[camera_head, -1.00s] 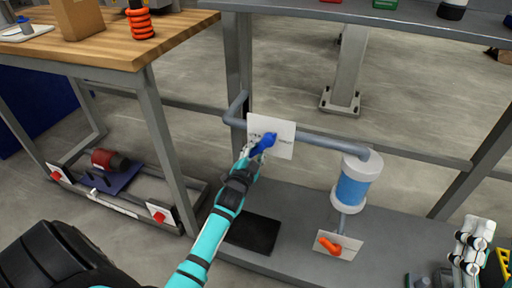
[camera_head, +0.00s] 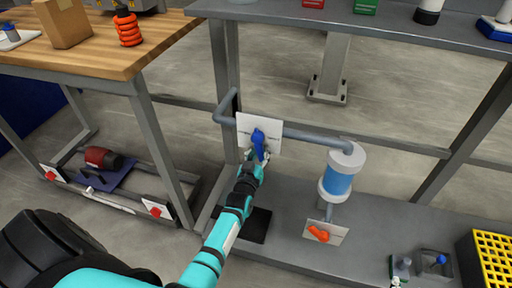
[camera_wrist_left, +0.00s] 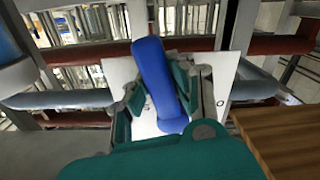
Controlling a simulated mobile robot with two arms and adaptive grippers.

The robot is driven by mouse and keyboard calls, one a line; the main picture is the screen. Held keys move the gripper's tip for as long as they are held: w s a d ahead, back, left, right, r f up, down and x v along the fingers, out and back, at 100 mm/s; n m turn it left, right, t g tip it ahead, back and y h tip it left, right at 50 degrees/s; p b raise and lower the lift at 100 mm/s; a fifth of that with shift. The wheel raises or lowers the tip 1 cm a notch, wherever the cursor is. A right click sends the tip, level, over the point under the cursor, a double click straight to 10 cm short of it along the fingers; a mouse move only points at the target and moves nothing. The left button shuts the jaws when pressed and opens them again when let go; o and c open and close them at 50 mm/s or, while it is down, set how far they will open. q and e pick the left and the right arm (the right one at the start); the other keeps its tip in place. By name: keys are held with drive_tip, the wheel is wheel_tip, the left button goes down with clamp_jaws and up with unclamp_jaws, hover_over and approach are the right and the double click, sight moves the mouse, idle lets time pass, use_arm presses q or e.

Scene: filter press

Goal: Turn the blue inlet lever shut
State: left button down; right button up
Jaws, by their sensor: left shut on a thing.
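The blue inlet lever (camera_head: 258,142) sits on a white label plate (camera_head: 243,126) on the grey pipe. It points almost straight down in the head view, across the plate's middle. My left gripper (camera_head: 256,160) is at the lever's lower end, shut on it. In the left wrist view the lever (camera_wrist_left: 155,75) stands between the two fingers of the left gripper (camera_wrist_left: 165,98), slightly tilted. Small lettering shows on both sides of the plate (camera_wrist_left: 228,72), too partly hidden to read. My right gripper cannot be made out.
The pipe (camera_head: 310,136) runs right to a blue and white cylinder (camera_head: 338,180). A yellow crate (camera_head: 488,262) stands at the lower right. A wooden bench (camera_head: 95,55) is at the left.

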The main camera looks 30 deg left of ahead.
use_arm(q)
drive_tip(key=d+n, duration=0.1)
drive_tip(key=n, duration=0.1)
drive_tip(key=r+n+p, duration=0.1)
drive_tip(key=n, duration=0.1)
drive_tip(key=d+n+p, duration=0.1)
drive_tip(key=n, duration=0.1)
drive_tip(key=shift+w+d+r, duration=0.2)
drive_tip(key=shift+w+d, duration=0.1)
use_arm(e)
drive_tip(key=s+d+f+g, duration=0.1)
drive_tip(key=s+f+g, duration=0.1)
drive_tip(key=s, duration=0.3)
drive_tip(key=s+d+f+g+h, duration=0.1)
drive_tip(key=s+d+f+g, duration=0.1)
drive_tip(key=s+g, duration=0.2)
drive_tip(key=shift+s+d+f+h, duration=0.25)
drive_tip(key=shift+s+d+h, duration=0.05)
drive_tip(key=shift+s, duration=0.7)
use_arm(q)
drive_tip(key=shift+n, duration=0.3)
drive_tip(key=c, duration=1.1)
unclamp_jaws()
drive_tip(key=v, duration=1.2)
